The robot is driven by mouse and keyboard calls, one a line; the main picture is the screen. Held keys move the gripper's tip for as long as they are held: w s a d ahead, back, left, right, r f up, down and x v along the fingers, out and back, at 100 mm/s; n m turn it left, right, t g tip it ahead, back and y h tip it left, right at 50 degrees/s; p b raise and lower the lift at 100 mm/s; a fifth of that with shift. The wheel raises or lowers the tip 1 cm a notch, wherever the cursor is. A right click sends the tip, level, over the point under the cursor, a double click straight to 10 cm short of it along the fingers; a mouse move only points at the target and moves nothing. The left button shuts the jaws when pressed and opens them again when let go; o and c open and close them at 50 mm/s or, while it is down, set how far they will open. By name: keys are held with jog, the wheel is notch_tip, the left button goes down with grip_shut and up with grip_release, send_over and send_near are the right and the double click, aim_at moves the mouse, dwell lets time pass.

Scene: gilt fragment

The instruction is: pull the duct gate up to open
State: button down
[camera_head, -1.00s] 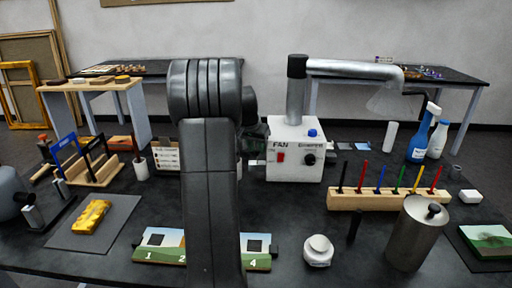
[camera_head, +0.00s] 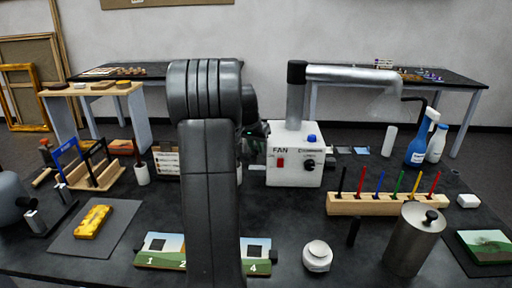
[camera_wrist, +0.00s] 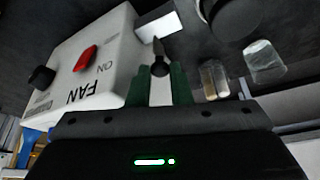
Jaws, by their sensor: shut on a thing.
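The white fan box (camera_head: 294,155) stands at the back middle of the table, with a grey duct (camera_head: 296,100) rising from its top and bending right. In the wrist view the box (camera_wrist: 85,65) is at the left, beside my gripper (camera_wrist: 160,78). In the head view my gripper (camera_head: 257,131) shows partly behind my arm, at the box's left upper side. The gate plate cannot be made out clearly, so how far it is open cannot be told.
A pen rack (camera_head: 386,204), a steel canister (camera_head: 413,240) and a white jar (camera_head: 317,257) stand right of my arm. A blue spray bottle (camera_head: 421,140) is at the back right.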

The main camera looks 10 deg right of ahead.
jog(key=c, duration=1.6)
grip_release()
jog(key=v, duration=1.3)
jog(key=shift+s+a+r, duration=0.1)
jog(key=shift+s+r, duration=0.05)
jog(key=shift+r, duration=0.15)
jog(key=x, duration=1.4)
jog(key=shift+f, duration=0.25)
jog(key=shift+f+b, duration=0.3)
jog(key=shift+b, duration=0.2)
